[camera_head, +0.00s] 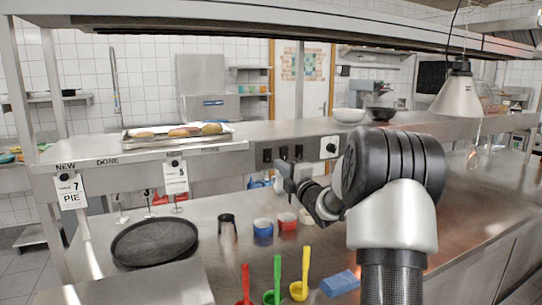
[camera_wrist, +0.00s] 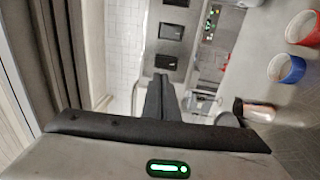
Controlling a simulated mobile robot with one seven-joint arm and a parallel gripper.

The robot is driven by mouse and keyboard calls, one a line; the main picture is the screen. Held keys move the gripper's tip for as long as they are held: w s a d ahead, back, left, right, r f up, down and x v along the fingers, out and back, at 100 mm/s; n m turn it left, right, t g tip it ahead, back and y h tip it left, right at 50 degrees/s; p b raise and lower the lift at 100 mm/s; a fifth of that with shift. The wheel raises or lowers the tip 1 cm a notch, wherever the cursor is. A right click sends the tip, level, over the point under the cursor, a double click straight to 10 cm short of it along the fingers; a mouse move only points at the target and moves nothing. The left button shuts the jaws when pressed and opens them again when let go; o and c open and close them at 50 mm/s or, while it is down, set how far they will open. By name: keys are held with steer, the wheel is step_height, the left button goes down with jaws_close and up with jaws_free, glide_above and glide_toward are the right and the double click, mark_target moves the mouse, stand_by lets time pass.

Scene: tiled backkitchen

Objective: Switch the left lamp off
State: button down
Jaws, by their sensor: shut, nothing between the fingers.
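A row of dark switches (camera_head: 283,153) sits on the steel front panel of the raised shelf. They also show in the wrist view as dark rectangles (camera_wrist: 166,62) in a column. My gripper (camera_head: 281,170) is just below and in front of these switches, with its fingers closed and empty. In the wrist view its fingertips (camera_wrist: 160,76) overlap the lowest switch; I cannot tell whether they touch it. A metal lamp (camera_head: 458,97) hangs by a cord at the right. I see no second lamp, and whether this one is the left lamp is unclear.
A white socket plate (camera_head: 329,147) is right of the switches. A tray of food (camera_head: 177,133) sits on the shelf. Below are a black round pan (camera_head: 155,242), a blue cup (camera_head: 263,227), a red cup (camera_head: 288,221) and coloured ladles (camera_head: 278,283). The right counter is mostly clear.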

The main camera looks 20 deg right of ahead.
mark_target(266, 151)
steer(key=w, duration=0.2)
steer(key=w+p, duration=0.1)
steer(key=w, duration=0.2)
steer(key=w+r, duration=0.1)
steer(key=w, duration=0.1)
steer(key=shift+w+a+p, duration=0.15)
steer(key=shift+w+p, duration=0.25)
steer(key=shift+w+a+r+g+p, duration=0.15)
steer(key=shift+r+g+p, duration=0.15)
steer(key=shift+r+p, duration=0.25)
steer(key=shift+w+r+g+p, duration=0.1)
steer(key=shift+r+g+p, duration=0.25)
steer(key=shift+p, duration=0.3)
steer(key=shift+r+g+p, duration=0.1)
steer(key=shift+g+p, duration=0.15)
steer(key=shift+p, duration=0.2)
steer(key=shift+f+b, duration=0.45)
steer(key=shift+b, duration=0.05)
steer(key=shift+r, duration=0.1)
